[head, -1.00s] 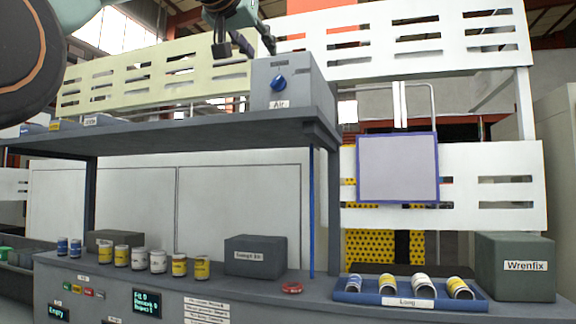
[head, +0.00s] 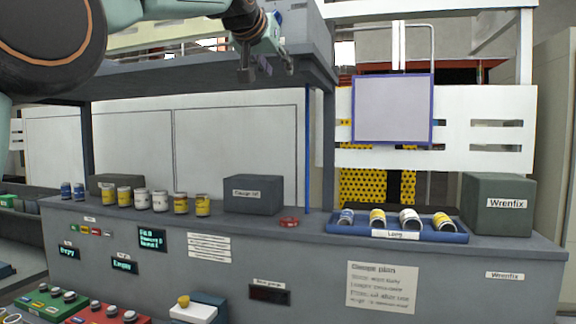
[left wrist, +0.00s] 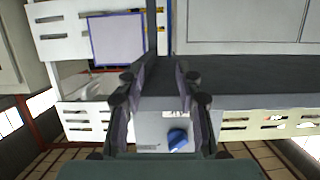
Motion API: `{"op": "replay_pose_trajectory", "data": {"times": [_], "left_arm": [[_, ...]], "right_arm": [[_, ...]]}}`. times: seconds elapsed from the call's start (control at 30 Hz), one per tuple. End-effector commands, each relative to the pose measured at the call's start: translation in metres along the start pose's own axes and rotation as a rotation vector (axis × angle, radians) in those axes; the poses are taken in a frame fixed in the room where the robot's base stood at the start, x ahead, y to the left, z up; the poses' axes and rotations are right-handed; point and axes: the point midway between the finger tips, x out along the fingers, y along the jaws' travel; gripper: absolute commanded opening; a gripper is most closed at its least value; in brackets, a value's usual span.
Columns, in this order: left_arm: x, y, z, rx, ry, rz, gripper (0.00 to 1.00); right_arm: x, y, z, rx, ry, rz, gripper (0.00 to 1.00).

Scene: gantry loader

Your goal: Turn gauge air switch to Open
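The grey air switch box (head: 307,30) stands on the upper shelf, cut off by the top edge of the head view. Its blue knob (left wrist: 178,139) shows in the left wrist view, turned at a slant, with the "Air" label (left wrist: 177,115) beside it; that view is upside down. My left gripper (head: 267,70) is in front of the shelf's right end, and its wrist covers part of the box. In the left wrist view its two fingers (left wrist: 165,68) are apart with nothing between them. The knob lies apart from the fingertips. My right gripper is not in view.
The shelf (head: 200,76) and its post (head: 322,140) are close to my left gripper. Below, the bench holds several cans, a grey box (head: 252,195), a blue tray (head: 450,236) and a Wrenfix box (head: 498,204). A framed panel (head: 392,109) hangs at right.

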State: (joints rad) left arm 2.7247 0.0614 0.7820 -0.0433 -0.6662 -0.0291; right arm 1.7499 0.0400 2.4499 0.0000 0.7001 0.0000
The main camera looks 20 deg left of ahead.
Motion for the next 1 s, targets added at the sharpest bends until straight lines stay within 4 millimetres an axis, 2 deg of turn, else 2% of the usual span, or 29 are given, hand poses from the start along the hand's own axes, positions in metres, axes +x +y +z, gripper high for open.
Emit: {"op": "replay_pose_trajectory", "data": {"times": [0.4, 1.0], "left_arm": [[0.046, 0.005, 0.057, 0.002, -0.074, 0.006, 0.35], [0.099, 0.011, 0.144, 0.003, -0.175, 0.013, 0.35]], "right_arm": [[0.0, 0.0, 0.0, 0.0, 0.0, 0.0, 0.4], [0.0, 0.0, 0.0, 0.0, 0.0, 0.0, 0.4]]}}
